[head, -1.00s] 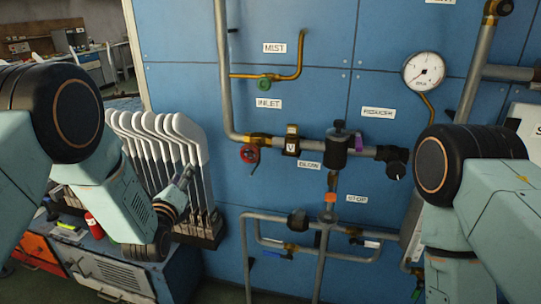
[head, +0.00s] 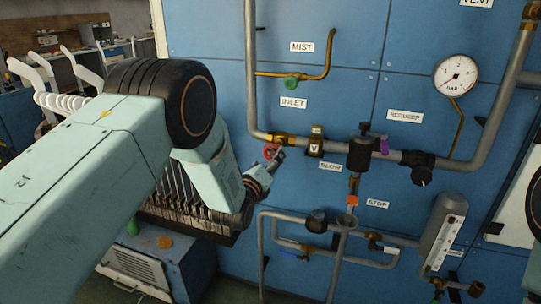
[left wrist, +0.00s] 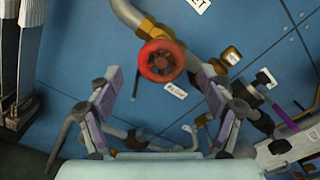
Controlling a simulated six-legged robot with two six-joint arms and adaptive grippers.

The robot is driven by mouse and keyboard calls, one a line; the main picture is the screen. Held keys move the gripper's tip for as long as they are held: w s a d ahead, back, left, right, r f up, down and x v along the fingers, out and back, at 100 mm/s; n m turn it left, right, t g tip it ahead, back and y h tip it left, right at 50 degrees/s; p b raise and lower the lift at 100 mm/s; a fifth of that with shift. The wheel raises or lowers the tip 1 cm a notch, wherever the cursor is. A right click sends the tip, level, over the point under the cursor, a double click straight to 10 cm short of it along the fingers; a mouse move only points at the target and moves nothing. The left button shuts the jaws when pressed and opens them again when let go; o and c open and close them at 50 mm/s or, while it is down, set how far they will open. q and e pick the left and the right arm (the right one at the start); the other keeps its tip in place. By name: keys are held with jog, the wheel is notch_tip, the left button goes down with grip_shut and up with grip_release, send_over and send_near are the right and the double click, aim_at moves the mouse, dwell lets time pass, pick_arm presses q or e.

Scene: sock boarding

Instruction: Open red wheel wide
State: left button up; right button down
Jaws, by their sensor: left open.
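The red wheel (head: 270,151) sits on the brass valve at the left end of the horizontal pipe, under the INLET label. In the left wrist view the red wheel (left wrist: 162,61) faces me, with a dark spoked middle. My left gripper (head: 274,163) is in front of the blue panel, close to the wheel, and partly covers it in the head view. In the left wrist view my left gripper (left wrist: 161,92) is open, its purple-padded fingers apart below the wheel's left and right sides. Nothing is between the pads. My right gripper is out of view.
A green wheel (head: 291,81) is above, on the MIST pipe. A brass fitting (head: 316,141) and a black valve (head: 360,152) sit right of the red wheel. Lower pipes (head: 300,218) run below.

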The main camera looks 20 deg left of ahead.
aim_at(273, 155)
pick_arm(q)
jog(key=w, duration=0.3)
jog(key=shift+w+d, duration=0.3)
jog(key=shift+w, duration=0.1)
jog(key=shift+w+a+f, duration=0.1)
jog(key=shift+w+a, duration=0.05)
jog(key=shift+a, duration=0.2)
jog(key=shift+d, duration=0.45)
jog(key=shift+c, duration=0.3)
jog(key=shift+a, duration=0.25)
jog(key=c, duration=0.5)
jog(key=shift+d, duration=0.15)
jog(key=c, duration=0.4)
jog(key=shift+c, duration=1.1)
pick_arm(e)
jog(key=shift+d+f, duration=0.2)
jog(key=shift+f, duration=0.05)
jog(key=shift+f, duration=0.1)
